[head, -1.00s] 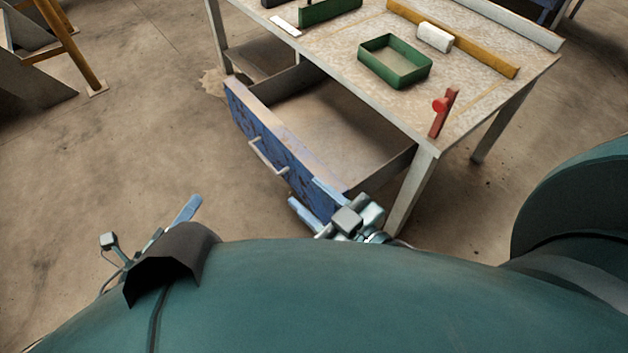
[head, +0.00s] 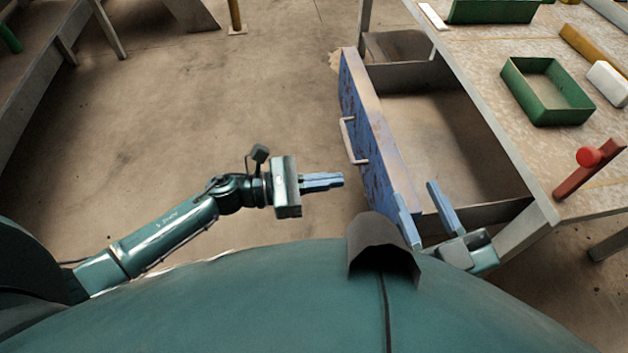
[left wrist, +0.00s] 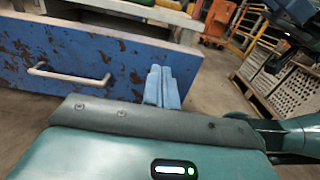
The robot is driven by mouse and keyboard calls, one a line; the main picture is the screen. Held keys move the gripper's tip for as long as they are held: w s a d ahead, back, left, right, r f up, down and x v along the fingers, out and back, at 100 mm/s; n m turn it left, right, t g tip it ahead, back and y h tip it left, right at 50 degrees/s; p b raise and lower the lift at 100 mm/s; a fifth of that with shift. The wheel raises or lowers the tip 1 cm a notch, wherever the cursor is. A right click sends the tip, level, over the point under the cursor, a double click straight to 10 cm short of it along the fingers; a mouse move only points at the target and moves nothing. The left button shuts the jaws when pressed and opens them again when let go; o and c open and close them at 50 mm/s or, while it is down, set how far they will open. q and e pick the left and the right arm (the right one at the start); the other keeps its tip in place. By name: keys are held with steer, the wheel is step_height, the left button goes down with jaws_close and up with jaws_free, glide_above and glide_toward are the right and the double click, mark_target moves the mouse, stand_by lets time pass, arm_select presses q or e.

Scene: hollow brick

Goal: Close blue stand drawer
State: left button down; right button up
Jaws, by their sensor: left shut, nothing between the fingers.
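The stand's drawer is pulled out, with a worn blue front (head: 366,130) and a pale bar handle (head: 351,140). Its inside (head: 440,130) looks empty. My left gripper (head: 342,180) is shut and empty, to the left of the drawer front's near half and apart from it. In the left wrist view its closed fingers (left wrist: 162,72) point toward the blue front (left wrist: 110,62), right of the handle (left wrist: 68,74). My right gripper (head: 418,190) is open at the drawer's near end, one finger on either side of the front panel's end; contact cannot be told.
The stand's worn top (head: 490,60) carries a green tray (head: 545,92), a white block (head: 608,83) and a red piece with a round knob (head: 590,165). A grey leg (head: 525,238) stands near my right gripper. The floor left of the drawer is clear.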

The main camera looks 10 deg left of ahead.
mark_target(387, 174)
arm_select(q)
steer(key=x, duration=0.8)
steer(key=shift+d+b, duration=0.15)
steer(key=shift+b, duration=0.25)
steer(key=shift+d, duration=0.1)
